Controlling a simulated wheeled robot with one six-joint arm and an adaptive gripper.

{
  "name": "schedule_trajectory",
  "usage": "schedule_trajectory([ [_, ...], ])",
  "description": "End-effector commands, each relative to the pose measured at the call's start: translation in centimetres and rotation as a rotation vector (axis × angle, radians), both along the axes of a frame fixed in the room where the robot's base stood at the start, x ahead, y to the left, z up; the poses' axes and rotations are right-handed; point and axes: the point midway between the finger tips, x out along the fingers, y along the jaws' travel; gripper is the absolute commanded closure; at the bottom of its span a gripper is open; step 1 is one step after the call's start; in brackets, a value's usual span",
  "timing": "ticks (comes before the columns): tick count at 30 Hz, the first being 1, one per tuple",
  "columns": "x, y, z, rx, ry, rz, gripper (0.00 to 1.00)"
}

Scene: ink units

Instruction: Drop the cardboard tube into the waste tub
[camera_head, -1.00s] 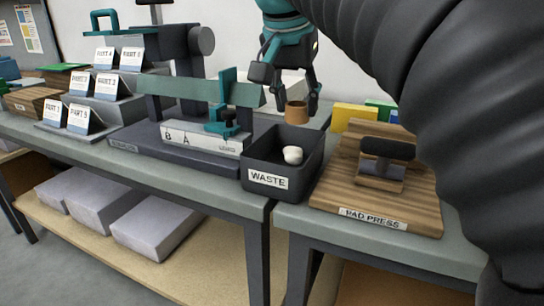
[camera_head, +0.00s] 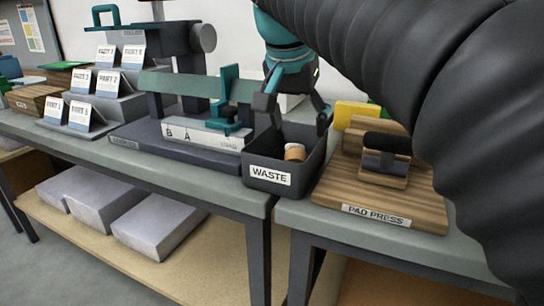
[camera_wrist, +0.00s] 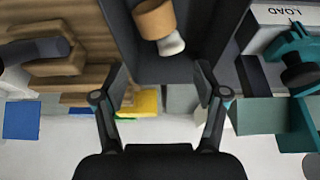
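The cardboard tube (camera_head: 294,152), short and brown, lies inside the dark waste tub (camera_head: 268,178) against a white crumpled piece. In the wrist view the tube (camera_wrist: 154,18) lies in the tub beside the white piece (camera_wrist: 171,45), with the tub floor (camera_wrist: 150,70) around them. My gripper (camera_head: 297,118) is over the back of the tub, fingers spread and empty. In the wrist view my gripper (camera_wrist: 163,82) shows a wide gap between its fingertips, with the tube apart from both.
The wooden pad press (camera_head: 385,185) stands close to the right of the tub. A fixture with a teal clamp (camera_head: 228,112) stands close to its left. A yellow block (camera_head: 352,113) is behind the pad press. Card stands (camera_head: 108,82) are further left.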

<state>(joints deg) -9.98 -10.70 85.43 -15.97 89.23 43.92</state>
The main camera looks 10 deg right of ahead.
Motion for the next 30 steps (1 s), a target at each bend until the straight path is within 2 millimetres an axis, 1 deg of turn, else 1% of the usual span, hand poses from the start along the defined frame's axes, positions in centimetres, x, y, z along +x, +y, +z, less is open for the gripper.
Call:
schedule_trajectory([
  [7,0.0,0.0,0.1,0.0,0.0,0.0,0.27],
  [11,-0.2,0.2,0.8,0.0,-0.001,0.0,0.27],
  [14,-0.6,0.5,2.1,0.0,-0.002,0.002,0.27],
  [24,-2.6,2.0,8.1,0.0,-0.004,0.002,0.27],
  [30,-3.3,2.5,10.2,0.0,-0.001,0.0,0.27],
])
